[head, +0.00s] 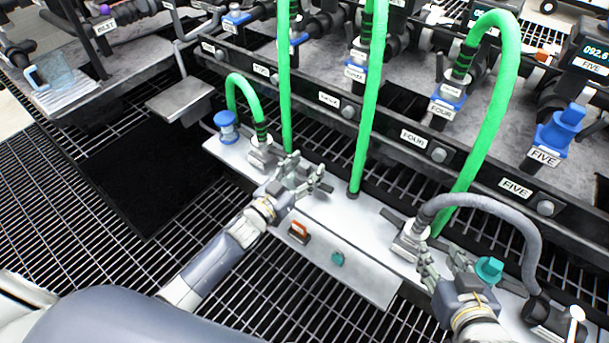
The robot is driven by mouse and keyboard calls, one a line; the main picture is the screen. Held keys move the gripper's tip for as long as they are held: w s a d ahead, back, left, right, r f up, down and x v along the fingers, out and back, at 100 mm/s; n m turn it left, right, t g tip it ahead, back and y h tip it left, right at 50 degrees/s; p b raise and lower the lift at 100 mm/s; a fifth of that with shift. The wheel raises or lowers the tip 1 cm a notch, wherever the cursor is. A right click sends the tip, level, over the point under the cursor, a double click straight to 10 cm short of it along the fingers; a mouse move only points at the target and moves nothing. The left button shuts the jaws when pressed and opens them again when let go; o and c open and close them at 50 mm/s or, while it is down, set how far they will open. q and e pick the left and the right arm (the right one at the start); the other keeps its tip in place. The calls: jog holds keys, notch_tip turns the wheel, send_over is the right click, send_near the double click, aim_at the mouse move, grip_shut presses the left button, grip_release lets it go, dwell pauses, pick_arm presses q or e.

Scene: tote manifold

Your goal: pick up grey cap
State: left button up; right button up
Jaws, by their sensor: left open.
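No clearly grey cap stands out to me in the head view. My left gripper (304,174) is open above the pale metal shelf (335,222), beside the foot of a green hose. I see nothing held in it. A pale hose fitting (262,151) sits just behind it. My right gripper (442,258) has its fingers apart near the right end of the shelf. A teal cap (489,268) is close to its right finger; I cannot tell whether they touch. A grey hose (487,203) arches behind this gripper from a pale fitting (410,238).
A blue knob (227,124) stands at the shelf's left end. Several upright green hoses (366,120) cross the space behind. A labelled rail (385,131) runs along the back.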

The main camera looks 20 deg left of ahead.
aim_at(304, 164)
pick_arm(q)
jog(key=c, duration=0.9)
jog(key=shift+r, duration=0.15)
jog(key=shift+r, duration=0.1)
notch_tip(304, 164, up, 3)
jog(key=shift+r+p, duration=0.2)
jog(key=shift+p, duration=0.8)
jog(key=v, duration=0.3)
jog(key=shift+s+p, duration=0.2)
jog(key=shift+p, duration=0.2)
jog(key=v, duration=0.4)
jog(key=r+p+v, duration=0.1)
jog(key=v, duration=0.3)
jog(key=d+p+v, duration=0.1)
jog(key=v, duration=0.3)
jog(key=shift+s+a+r, duration=0.1)
jog(key=shift+s+r, duration=0.05)
jog(key=shift+s, duration=0.35)
pick_arm(e)
jog(key=s+d+f+g+h, duration=0.1)
jog(key=s+d+f+g, duration=0.1)
jog(key=s, duration=0.4)
jog(key=s+d+f+g+h, duration=0.1)
jog(key=s+d+f+g, duration=0.1)
jog(key=s+f+g, duration=0.2)
jog(key=s+g, duration=0.2)
jog(key=s, duration=0.1)
jog(key=shift+s+d, duration=0.15)
jog(key=shift+d, duration=0.1)
